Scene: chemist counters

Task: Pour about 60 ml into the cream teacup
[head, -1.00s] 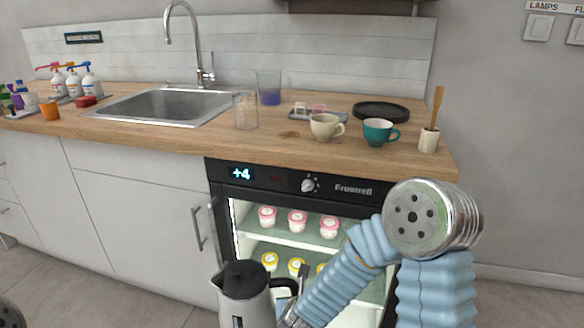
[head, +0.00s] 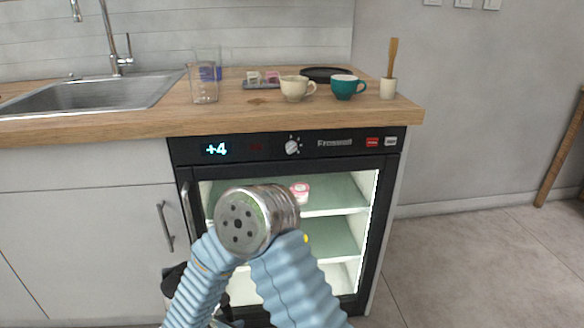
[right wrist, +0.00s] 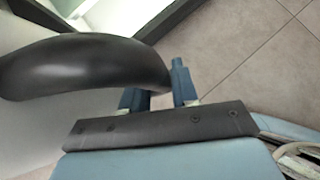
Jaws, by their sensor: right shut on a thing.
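The cream teacup (head: 294,89) stands upright on the wooden counter, its handle to the right, beside a teal cup (head: 346,88). My right gripper (right wrist: 156,82) is shut on the black handle (right wrist: 85,68) of the kettle in the right wrist view. In the head view the kettle (head: 174,275) is low in front of the fridge. My right arm hides most of it; only dark parts show. The kettle is below the counter top and well away from the cream teacup. My left gripper is not in view.
A clear glass (head: 204,86) stands left of the cream teacup, with a blue-tinted glass behind it. A small tray (head: 261,86), a black round plate (head: 328,73) and a holder with a wooden handle (head: 388,88) are nearby. The lit fridge (head: 350,240) is below. Floor at right is clear.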

